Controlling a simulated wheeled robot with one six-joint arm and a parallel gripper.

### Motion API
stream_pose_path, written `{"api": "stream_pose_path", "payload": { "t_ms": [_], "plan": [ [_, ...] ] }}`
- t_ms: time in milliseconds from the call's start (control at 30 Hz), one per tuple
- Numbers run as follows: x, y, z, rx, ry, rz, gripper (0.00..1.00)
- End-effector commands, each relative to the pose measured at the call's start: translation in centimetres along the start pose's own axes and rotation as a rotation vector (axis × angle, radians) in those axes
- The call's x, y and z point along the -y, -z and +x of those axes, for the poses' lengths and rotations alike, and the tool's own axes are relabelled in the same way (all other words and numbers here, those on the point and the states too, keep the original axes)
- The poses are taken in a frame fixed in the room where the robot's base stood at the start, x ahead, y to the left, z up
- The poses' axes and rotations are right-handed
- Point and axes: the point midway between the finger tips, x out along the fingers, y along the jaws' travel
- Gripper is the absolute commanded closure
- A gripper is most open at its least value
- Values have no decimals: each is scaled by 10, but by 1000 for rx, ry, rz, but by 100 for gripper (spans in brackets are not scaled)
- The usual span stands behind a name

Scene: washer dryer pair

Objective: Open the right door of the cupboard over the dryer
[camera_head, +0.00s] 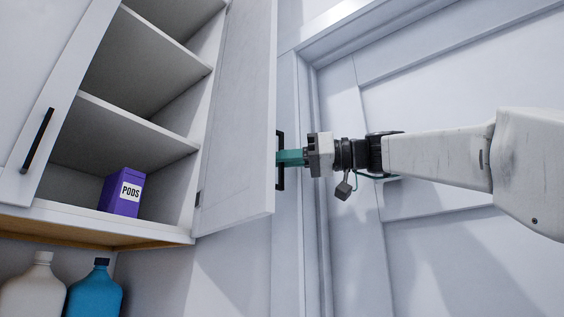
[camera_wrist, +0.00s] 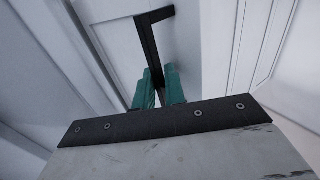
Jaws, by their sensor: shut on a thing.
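The right door (camera_head: 240,110) of the cupboard stands wide open, swung out to the right on its hinge side. Its black handle (camera_head: 280,178) is on the door's outer face, near the free edge. My gripper (camera_head: 284,158) has green fingers and is shut on the handle from the right. In the wrist view the black handle (camera_wrist: 149,48) runs down between the two green fingertips (camera_wrist: 160,82). The cupboard's inside shows two shelves (camera_head: 125,125) and a purple box marked PODS (camera_head: 122,193) on the bottom.
The left cupboard door (camera_head: 50,85) is closed, with its own black handle (camera_head: 38,141). A white bottle (camera_head: 36,288) and a blue bottle (camera_head: 96,290) stand below the cupboard. A white panelled door (camera_head: 450,80) in a frame is behind my arm.

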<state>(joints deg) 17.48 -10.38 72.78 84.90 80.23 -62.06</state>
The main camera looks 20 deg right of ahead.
Motion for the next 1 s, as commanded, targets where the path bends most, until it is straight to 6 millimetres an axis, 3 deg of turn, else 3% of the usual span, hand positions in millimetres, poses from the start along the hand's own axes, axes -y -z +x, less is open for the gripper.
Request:
{"api": "stream_pose_path", "payload": {
  "t_ms": [533,600,633,1000],
  "plan": [
    [-3,-1,4,2,42,2,100],
    [-3,-1,4,2,41,2,74],
    [-3,-1,4,2,42,2,69],
    [-3,1,3,1,40,1,69]
  ]
}}
